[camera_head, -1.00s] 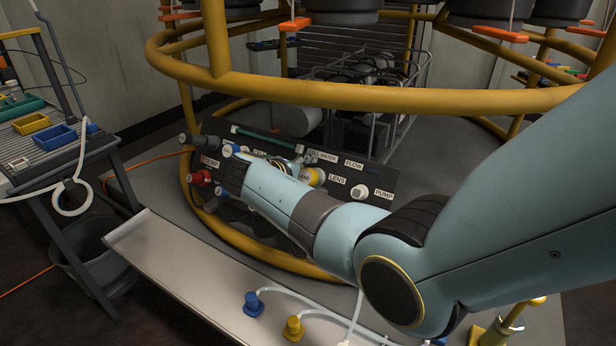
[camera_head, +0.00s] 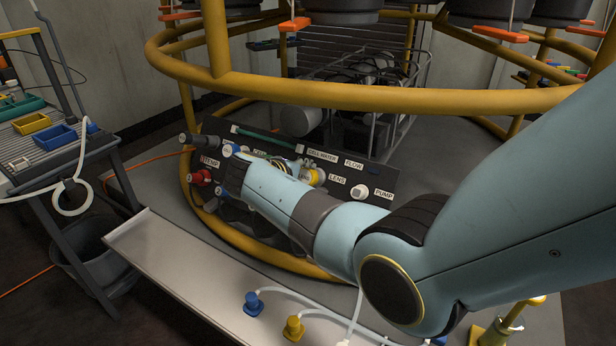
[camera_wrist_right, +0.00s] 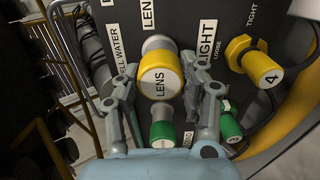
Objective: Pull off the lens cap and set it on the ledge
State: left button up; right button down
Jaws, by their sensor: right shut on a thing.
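In the head view my right forearm reaches to the panel and largely hides the fingers; a yellow part (camera_head: 319,176) shows beside the LENS label. My left gripper is not in view.
The panel also carries a white PUMP knob (camera_head: 360,192), a red knob (camera_head: 199,177) and a yellow knob marked 4 (camera_wrist_right: 264,68). Green-ringed parts sit close below the cap. A yellow rail (camera_head: 330,96) crosses above.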

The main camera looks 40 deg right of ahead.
aim_at(304, 177)
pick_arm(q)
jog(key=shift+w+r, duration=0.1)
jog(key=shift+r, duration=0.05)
pick_arm(e)
jog(key=shift+a+r, duration=0.1)
jog(key=shift+a, duration=0.05)
jog(key=shift+a, duration=0.15)
pick_arm(q)
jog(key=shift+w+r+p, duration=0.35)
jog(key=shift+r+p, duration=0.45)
jog(key=shift+p, duration=0.1)
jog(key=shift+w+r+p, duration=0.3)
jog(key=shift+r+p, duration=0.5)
jog(key=shift+p, duration=0.05)
pick_arm(e)
jog(key=shift+v, duration=2.75)
